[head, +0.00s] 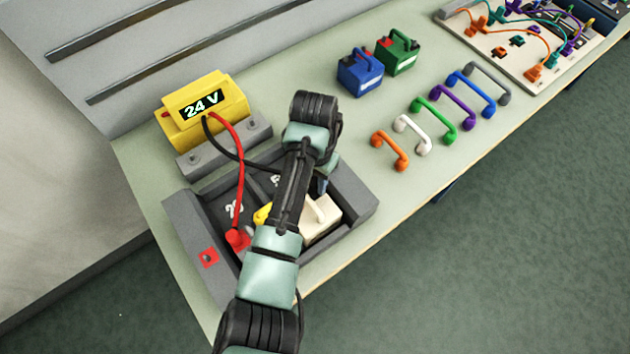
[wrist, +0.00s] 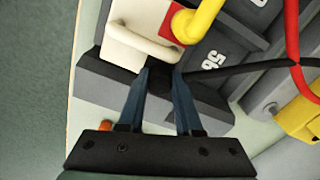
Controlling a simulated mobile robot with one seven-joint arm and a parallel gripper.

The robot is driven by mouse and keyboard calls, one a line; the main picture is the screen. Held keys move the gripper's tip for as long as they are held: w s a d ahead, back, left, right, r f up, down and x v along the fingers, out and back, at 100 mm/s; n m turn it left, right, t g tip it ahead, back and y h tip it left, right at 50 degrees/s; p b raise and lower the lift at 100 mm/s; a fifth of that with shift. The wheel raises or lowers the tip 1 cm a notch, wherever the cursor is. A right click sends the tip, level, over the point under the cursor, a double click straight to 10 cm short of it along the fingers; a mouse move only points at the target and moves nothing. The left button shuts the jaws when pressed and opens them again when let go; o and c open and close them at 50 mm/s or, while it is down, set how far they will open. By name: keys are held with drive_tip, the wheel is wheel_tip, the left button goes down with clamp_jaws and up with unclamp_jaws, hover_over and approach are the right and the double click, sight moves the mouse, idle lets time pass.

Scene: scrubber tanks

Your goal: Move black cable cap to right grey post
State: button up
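The black cable (head: 228,154) runs from the yellow 24 V unit (head: 205,108) to behind my arm. In the wrist view the black cable (wrist: 230,73) ends at my fingertips. In the head view my arm mostly hides the gripper (head: 322,187). Two small grey posts stand on the unit's grey base: the left post (head: 195,158) and the right post (head: 252,124).
A red cap (head: 237,240) with its red cable sits at the left of the dark grey tray (head: 360,190). A cream battery (head: 322,222) and a yellow handle (head: 262,214) are close to my gripper. Blue and green batteries and several coloured handles stand farther right.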

clamp_jaws()
drive_tip(key=shift+r, duration=0.2)
idle(1.0)
drive_tip(key=shift+r+p, duration=2.8)
drive_tip(key=shift+p, duration=0.4)
